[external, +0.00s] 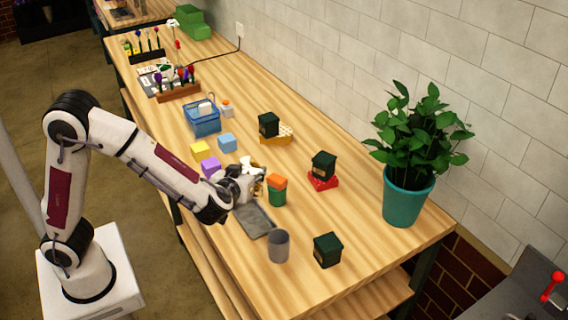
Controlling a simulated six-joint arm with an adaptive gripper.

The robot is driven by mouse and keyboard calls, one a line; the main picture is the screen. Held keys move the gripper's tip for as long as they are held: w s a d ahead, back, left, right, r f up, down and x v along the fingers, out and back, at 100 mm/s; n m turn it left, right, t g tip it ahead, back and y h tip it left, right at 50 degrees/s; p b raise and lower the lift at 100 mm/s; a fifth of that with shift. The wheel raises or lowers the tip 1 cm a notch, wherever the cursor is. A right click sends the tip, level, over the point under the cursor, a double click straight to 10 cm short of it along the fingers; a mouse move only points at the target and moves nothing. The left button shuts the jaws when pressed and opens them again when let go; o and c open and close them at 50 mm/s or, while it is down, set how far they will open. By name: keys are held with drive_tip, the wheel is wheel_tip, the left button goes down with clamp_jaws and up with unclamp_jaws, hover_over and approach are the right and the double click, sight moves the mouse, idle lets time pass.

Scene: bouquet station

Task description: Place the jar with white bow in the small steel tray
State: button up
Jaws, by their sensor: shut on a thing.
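My gripper (254,185) is over the middle of the bench, just above the far end of the small steel tray (253,220). It is shut on the jar with white bow (258,187). The fingers hide most of the jar, and a white part like the bow shows above them. The tray is a flat grey rectangle and its visible part is empty. I cannot tell how high the jar is above the tray.
A green block with an orange top (276,190) stands close right of my gripper. A grey cup (279,246) stands by the tray's near end.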

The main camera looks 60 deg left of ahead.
drive_tip(key=shift+f, duration=3.1)
drive_tip(key=shift+f, duration=0.1)
drive_tip(key=shift+f, duration=1.8)
drive_tip(key=shift+f, duration=0.1)
drive_tip(key=o, duration=1.5)
drive_tip(key=shift+c, duration=0.2)
drive_tip(key=v, duration=1.2)
